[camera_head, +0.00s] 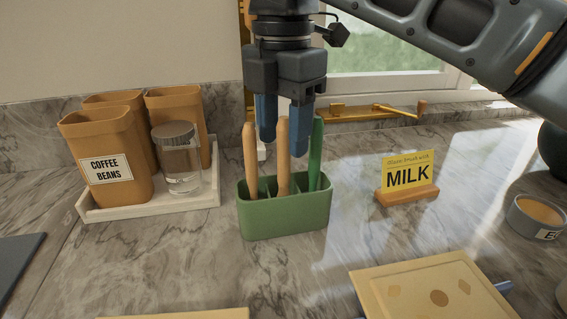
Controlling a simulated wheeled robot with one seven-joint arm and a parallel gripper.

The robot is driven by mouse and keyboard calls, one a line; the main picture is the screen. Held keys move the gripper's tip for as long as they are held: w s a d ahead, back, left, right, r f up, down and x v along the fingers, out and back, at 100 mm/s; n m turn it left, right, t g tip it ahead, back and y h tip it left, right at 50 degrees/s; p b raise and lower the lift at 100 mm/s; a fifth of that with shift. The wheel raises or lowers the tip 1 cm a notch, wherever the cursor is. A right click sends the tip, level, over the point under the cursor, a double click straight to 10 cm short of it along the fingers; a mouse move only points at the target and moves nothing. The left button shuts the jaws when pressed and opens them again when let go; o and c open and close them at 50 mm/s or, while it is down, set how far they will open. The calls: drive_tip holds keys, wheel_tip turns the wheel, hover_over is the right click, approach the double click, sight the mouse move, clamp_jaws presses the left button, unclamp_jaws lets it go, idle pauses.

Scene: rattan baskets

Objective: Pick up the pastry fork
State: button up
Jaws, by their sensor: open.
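A green divided holder (285,218) stands on the marble counter with upright handles in its compartments. A tan handle (251,162) is in the left part, another tan handle (283,170) in the middle and a green handle (316,155) in the right part. Their lower ends are hidden in the holder, so I cannot tell which one is the pastry fork. My gripper (283,143) points down above the holder, open, with its blue fingers around the upper end of the middle tan handle in the picture. I cannot tell whether they touch it.
A white tray (150,207) with brown canisters (107,160) and a glass jar (181,165) stands at left. A yellow MILK sign (408,175) is right of the holder. A board (400,297) lies in front right. The counter directly before the holder is clear.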

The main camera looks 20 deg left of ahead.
sight(284, 175)
drive_tip(key=shift+f, duration=1.05)
clamp_jaws()
